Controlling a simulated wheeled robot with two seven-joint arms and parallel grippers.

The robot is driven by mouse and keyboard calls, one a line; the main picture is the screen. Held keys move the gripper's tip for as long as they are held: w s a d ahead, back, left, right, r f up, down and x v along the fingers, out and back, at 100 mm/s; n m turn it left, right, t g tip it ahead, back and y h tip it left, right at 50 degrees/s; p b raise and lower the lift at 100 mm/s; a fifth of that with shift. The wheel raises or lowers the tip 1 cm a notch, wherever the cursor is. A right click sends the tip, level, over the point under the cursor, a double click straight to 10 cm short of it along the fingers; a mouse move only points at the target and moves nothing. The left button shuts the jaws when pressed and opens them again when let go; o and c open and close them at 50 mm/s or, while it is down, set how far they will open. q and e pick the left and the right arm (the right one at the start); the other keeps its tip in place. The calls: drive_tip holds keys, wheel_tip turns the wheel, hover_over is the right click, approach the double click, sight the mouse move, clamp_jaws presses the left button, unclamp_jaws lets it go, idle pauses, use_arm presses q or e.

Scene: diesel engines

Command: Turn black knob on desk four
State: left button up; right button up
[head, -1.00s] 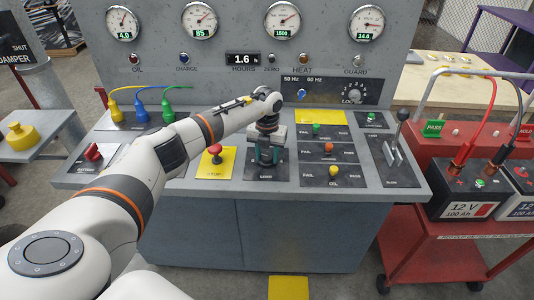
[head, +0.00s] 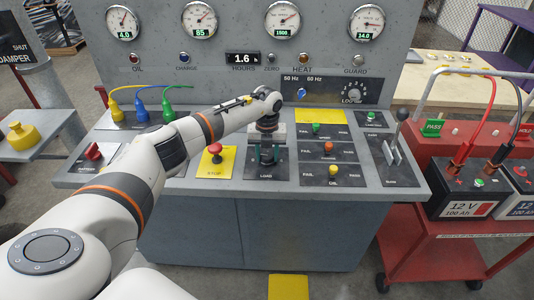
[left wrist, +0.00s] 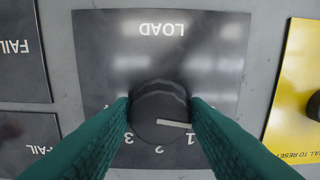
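The black knob (left wrist: 160,106) sits on the LOAD panel (left wrist: 205,60) of the grey desk. In the left wrist view its white pointer points toward the 1. In the head view the black knob (head: 267,156) shows below my left gripper's body. My left gripper (head: 267,152) is over the panel with teal fingers on both sides of the knob. The left gripper (left wrist: 161,100) straddles it closely in the left wrist view. The fingers look spread, with small gaps to the knob in the head view; light contact cannot be ruled out. My right gripper is not in view.
A red stop button (head: 215,149) on a yellow plate stands left of the LOAD panel. Panels with green, orange and yellow knobs (head: 329,147) lie to the right, then a lever (head: 398,130). The gauge board (head: 240,40) rises behind. A red battery cart (head: 445,225) stands at right.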

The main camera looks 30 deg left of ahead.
sight(267, 155)
use_arm(q)
drive_tip(key=o, duration=0.4)
wheel_tip(267, 155, up, 12)
drive_tip(key=b, duration=0.3)
idle(0.5)
